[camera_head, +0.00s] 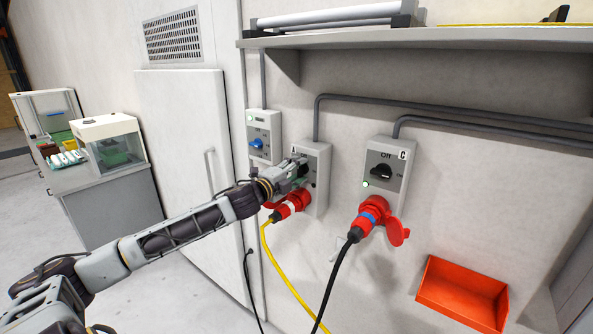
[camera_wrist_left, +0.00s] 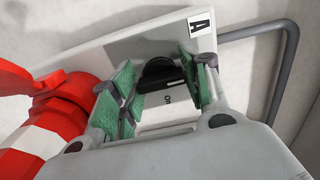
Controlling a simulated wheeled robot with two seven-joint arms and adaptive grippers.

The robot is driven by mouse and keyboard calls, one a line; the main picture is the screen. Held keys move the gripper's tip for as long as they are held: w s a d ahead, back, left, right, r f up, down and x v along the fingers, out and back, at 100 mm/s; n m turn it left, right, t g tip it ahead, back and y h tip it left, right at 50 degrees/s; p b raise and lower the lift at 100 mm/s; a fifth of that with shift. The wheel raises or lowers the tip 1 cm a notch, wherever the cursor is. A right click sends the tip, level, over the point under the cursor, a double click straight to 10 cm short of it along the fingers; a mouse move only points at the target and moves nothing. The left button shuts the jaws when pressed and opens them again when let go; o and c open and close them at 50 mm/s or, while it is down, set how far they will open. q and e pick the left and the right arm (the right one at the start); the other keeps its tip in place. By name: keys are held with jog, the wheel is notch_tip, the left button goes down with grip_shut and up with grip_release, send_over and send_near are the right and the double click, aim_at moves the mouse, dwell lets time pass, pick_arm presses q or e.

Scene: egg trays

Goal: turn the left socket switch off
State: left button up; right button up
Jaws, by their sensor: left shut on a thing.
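The left socket (camera_head: 320,158) is a grey wall box with a label A (camera_wrist_left: 199,22). Its black switch knob (camera_wrist_left: 160,72) shows in the left wrist view; in the head view it is mostly hidden by my gripper. My left gripper (camera_head: 299,168) is at the front of this box. A red and white plug (camera_head: 290,206) with a yellow cable sits in the socket below. My right gripper is not in view.
The right socket (camera_head: 387,155), labelled C, has a black knob, a lit lamp and a red plug (camera_head: 366,218) with a black cable. A small box with a blue knob (camera_head: 257,143) is further left. A shelf (camera_head: 430,38) overhangs, and an orange bin (camera_head: 462,290) is low right.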

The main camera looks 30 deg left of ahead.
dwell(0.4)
pick_arm(q)
jog(key=o, duration=1)
jog(key=shift+s+a+f, duration=0.1)
jog(key=shift+s, duration=0.2)
jog(key=shift+s+a, duration=0.2)
jog(key=shift+s, duration=2.65)
jog(key=shift+s+a, duration=0.2)
jog(key=shift+s, duration=2.6)
